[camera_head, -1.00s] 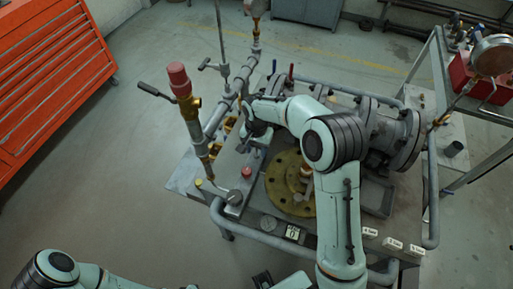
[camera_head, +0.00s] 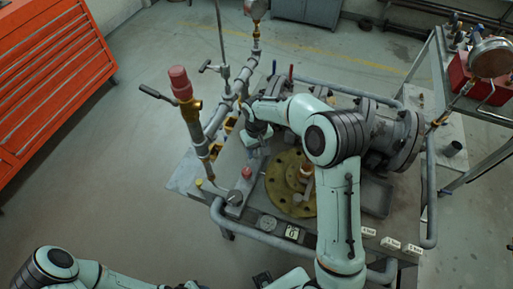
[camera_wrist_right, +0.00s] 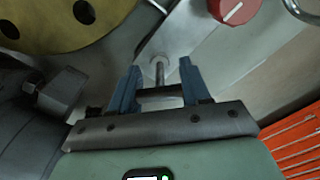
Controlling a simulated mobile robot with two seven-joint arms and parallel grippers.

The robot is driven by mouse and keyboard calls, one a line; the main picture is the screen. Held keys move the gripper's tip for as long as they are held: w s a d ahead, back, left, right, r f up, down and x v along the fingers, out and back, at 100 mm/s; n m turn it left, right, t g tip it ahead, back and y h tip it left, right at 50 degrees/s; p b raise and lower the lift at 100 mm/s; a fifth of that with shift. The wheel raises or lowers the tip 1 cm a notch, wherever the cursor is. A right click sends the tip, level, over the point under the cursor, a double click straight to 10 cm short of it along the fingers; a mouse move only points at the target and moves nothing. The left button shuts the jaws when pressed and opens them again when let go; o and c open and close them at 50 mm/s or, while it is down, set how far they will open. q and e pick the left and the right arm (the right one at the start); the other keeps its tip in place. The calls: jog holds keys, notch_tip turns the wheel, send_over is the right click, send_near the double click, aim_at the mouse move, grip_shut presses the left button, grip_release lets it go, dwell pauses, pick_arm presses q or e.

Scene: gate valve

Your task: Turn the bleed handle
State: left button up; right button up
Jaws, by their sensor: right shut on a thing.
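The bleed handle (camera_wrist_right: 160,92) appears in the right wrist view as a small dark crossbar on a thin metal stem, by a pale plate. My right gripper (camera_wrist_right: 158,88) has its two blue fingers on either side of the crossbar and is shut on it. In the head view my right gripper (camera_head: 254,146) points down over the bench, left of the yellow flange, and hides the handle. My left arm (camera_head: 70,266) enters at the bottom left; its gripper is not clearly in view.
The round yellow flange (camera_head: 283,198) and a red knob (camera_head: 247,172) are close to my right gripper. A pipe with a red cap (camera_head: 179,78) rises to the left. Grey valve piping (camera_head: 398,140) stands at the right. The floor beyond the bench's left side is clear.

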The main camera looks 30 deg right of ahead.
pick_arm(q)
jog(key=shift+w+r+p, duration=0.45)
jog(key=shift+r, duration=0.25)
pick_arm(e)
jog(key=n, duration=0.7)
jog(key=shift+r, duration=0.1)
jog(key=o, duration=1.1)
jog(key=shift+c, duration=0.2)
pick_arm(q)
jog(key=shift+w+r+p, duration=0.5)
jog(key=shift+w+r, duration=0.05)
jog(key=shift+r, duration=0.1)
pick_arm(e)
notch_tip(320, 180, up, 13)
jog(key=shift+r, duration=0.2)
jog(key=shift+f, duration=0.1)
